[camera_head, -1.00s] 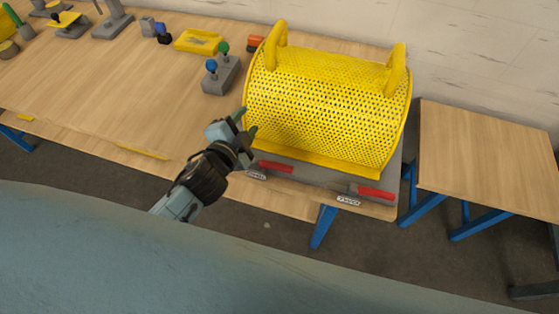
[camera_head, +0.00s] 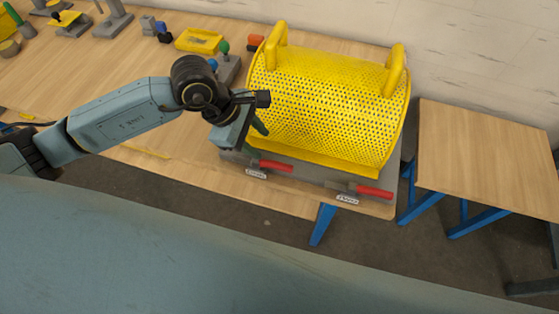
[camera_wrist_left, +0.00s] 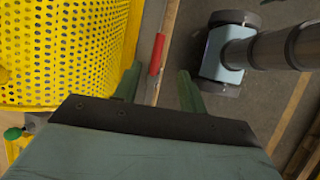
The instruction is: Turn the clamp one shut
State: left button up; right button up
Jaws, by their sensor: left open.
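Clamp one's red handle (camera_head: 275,166) lies along the front edge of the grey base under the yellow guard, at its left end, beside a small white label. My left gripper (camera_head: 260,120) is open and empty, just above and to the left of this handle, close to the guard's lower left corner. In the left wrist view a red handle (camera_wrist_left: 156,55) shows ahead, between the lines of the two green fingers (camera_wrist_left: 160,85), apart from them; it looks like clamp one's. A second red handle (camera_head: 373,191) lies farther right on the same base. My right gripper is out of view.
The yellow perforated guard (camera_head: 320,105) with two loop handles rises right behind the clamps. A grey block with knobs (camera_head: 227,68) stands behind my left wrist. The wooden bench (camera_head: 85,85) has free room at left. A side table (camera_head: 487,155) stands right.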

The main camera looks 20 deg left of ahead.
aim_at(282, 166)
pick_arm(q)
jog(key=x, duration=0.9)
jog(key=a+x, duration=0.1)
jog(key=x, duration=0.3)
jog(key=shift+w+d+f, duration=0.1)
jog(key=shift+f, duration=0.25)
grip_shut()
